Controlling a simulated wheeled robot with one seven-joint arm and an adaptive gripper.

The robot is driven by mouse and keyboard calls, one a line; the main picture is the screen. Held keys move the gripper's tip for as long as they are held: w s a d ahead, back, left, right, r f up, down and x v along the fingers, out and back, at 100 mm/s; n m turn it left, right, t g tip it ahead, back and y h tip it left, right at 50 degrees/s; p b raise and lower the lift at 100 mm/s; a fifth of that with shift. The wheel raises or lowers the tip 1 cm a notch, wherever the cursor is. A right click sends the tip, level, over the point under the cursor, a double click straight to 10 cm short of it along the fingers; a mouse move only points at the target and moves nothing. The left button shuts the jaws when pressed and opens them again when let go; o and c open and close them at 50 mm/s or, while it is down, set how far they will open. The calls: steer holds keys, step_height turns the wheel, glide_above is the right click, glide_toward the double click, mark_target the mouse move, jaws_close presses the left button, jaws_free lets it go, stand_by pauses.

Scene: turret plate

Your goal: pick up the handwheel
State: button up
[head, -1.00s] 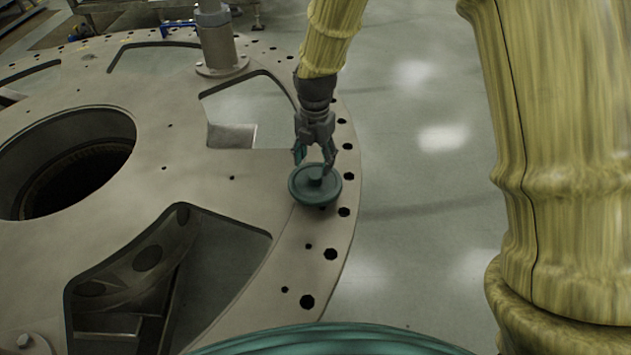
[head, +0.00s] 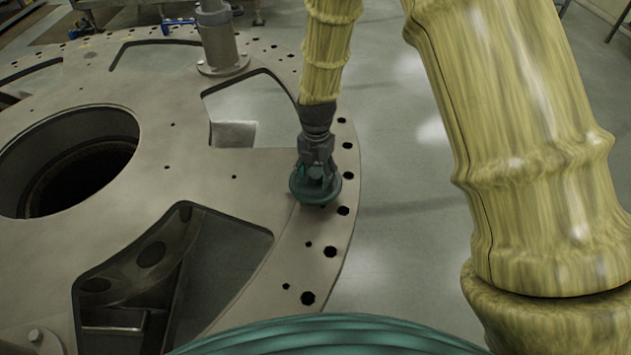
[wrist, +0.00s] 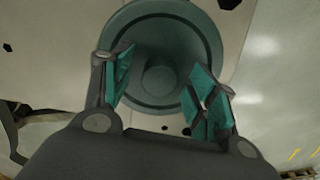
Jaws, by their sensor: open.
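The handwheel (head: 302,190) is a round, dark teal disc with a raised rim and a central hub. It lies on the right part of the large metal turret plate (head: 262,200), near its outer edge. My gripper (head: 315,177) is directly over it, pointing down, and hides part of its top. In the wrist view the handwheel (wrist: 160,28) fills the upper middle. The open fingers of my gripper (wrist: 165,88), with teal pads, stand on either side of the hub (wrist: 158,80). I cannot tell whether they touch the wheel.
The plate has a large round central hole (head: 75,160), several wide cut-outs and bolt holes along its rim. A grey upright post (head: 218,40) stands on the plate behind my gripper. Open grey floor (head: 400,220) lies to the right of the plate.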

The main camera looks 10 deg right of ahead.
jaws_close()
steer(key=shift+r, duration=0.1)
stand_by(0.3)
